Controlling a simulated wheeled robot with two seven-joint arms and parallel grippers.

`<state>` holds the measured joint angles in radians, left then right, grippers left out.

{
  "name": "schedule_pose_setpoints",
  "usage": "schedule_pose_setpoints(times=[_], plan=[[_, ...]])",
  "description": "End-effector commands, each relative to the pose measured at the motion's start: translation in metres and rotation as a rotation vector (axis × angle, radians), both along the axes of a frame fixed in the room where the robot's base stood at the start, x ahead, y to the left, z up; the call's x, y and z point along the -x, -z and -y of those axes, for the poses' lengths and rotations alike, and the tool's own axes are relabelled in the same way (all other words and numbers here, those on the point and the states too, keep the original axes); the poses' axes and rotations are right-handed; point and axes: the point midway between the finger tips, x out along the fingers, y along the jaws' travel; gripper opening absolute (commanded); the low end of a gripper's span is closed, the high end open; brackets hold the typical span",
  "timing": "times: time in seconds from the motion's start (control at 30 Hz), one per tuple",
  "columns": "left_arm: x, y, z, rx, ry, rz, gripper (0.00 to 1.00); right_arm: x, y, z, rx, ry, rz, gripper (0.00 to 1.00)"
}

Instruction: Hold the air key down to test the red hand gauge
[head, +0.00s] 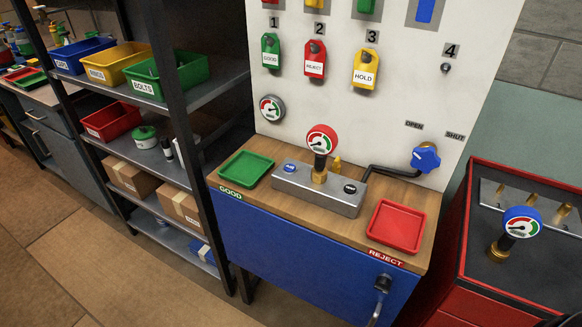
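The red hand gauge (321,139) stands upright on a brass fitting in the grey test block (318,192) on the wooden bench top. Its dial faces me, but the needle reading is too small to tell. The block has a blue key (290,168) at its left and a black key (350,188) at its right; their lettering is too small to read, so I cannot tell which is the air key. Nothing touches either key. A blue valve knob (425,158) sits on the panel below the OPEN and SHUT labels. Neither gripper is in view.
A green tray (246,168) marked GOOD and a red tray (397,227) marked REJECT flank the block. A round gauge (271,108) is on the white panel. A blue hand gauge (521,222) stands on the red cabinet (480,275) at right. Shelves (190,98) with bins stand left.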

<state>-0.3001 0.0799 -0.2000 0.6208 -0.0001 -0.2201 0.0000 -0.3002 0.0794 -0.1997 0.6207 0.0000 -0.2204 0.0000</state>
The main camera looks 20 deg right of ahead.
Motion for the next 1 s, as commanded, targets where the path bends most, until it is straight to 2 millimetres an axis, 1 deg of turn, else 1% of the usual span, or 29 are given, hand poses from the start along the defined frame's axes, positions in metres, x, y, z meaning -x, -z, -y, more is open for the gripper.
schedule_pose_setpoints(times=[0.23,0.27,0.6,0.63,1.0], plan=[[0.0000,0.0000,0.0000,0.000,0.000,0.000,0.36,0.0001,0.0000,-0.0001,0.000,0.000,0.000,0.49],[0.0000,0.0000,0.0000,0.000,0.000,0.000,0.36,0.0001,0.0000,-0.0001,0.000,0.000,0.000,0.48],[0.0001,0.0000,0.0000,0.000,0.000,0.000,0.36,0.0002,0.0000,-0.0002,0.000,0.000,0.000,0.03],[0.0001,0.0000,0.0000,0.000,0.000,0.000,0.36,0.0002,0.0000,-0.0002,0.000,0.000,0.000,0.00],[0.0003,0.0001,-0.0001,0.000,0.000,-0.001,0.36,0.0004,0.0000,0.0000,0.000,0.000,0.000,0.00]])
